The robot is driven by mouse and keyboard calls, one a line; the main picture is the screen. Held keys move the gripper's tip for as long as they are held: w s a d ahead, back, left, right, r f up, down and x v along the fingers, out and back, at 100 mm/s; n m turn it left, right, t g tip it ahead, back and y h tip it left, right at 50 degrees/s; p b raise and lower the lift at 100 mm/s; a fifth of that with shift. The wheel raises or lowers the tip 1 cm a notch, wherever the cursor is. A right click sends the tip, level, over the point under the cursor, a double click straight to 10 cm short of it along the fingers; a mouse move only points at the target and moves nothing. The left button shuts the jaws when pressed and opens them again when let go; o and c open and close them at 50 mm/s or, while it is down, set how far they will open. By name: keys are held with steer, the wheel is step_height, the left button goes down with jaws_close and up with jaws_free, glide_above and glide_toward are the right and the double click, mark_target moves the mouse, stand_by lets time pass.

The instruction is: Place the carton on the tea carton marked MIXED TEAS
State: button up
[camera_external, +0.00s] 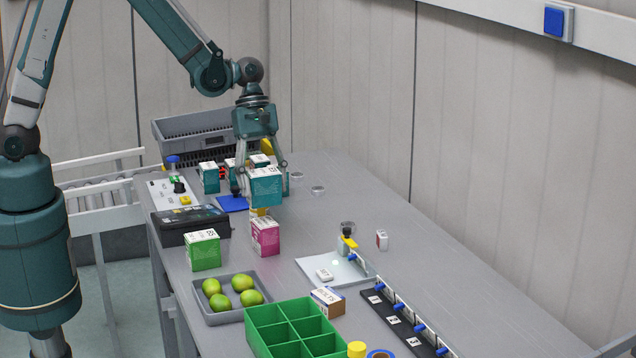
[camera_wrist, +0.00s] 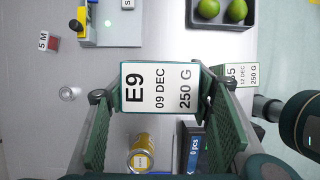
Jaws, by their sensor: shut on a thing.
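My gripper (camera_external: 262,184) is shut on a teal carton (camera_external: 266,188) and holds it upright above the table. In the wrist view the carton's white top (camera_wrist: 160,88) reads E9, 09 DEC, 250 G, between the two fingers. A magenta carton (camera_external: 265,237) stands on the table just in front of and below the held carton. A green carton (camera_external: 203,251) stands to its left; a carton with a 12 DEC top (camera_wrist: 240,74) shows at the right in the wrist view. A teal carton (camera_external: 209,178) stands farther back. I cannot read MIXED TEAS on any carton.
A yellow can (camera_wrist: 141,153) stands close to the held carton. A black device (camera_external: 192,228) and a grey tray (camera_external: 219,317) of green fruit lie on the left. A green divided crate (camera_external: 272,345) is at the front.

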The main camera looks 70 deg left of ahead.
mark_target(264, 201)
steer(key=shift+f, duration=0.45)
steer(key=shift+f, duration=0.1)
steer(key=shift+f, duration=1.95)
steer(key=shift+f, duration=0.2)
steer(key=o, duration=1.1)
steer(key=shift+r, duration=0.2)
steer(key=shift+v, duration=6)
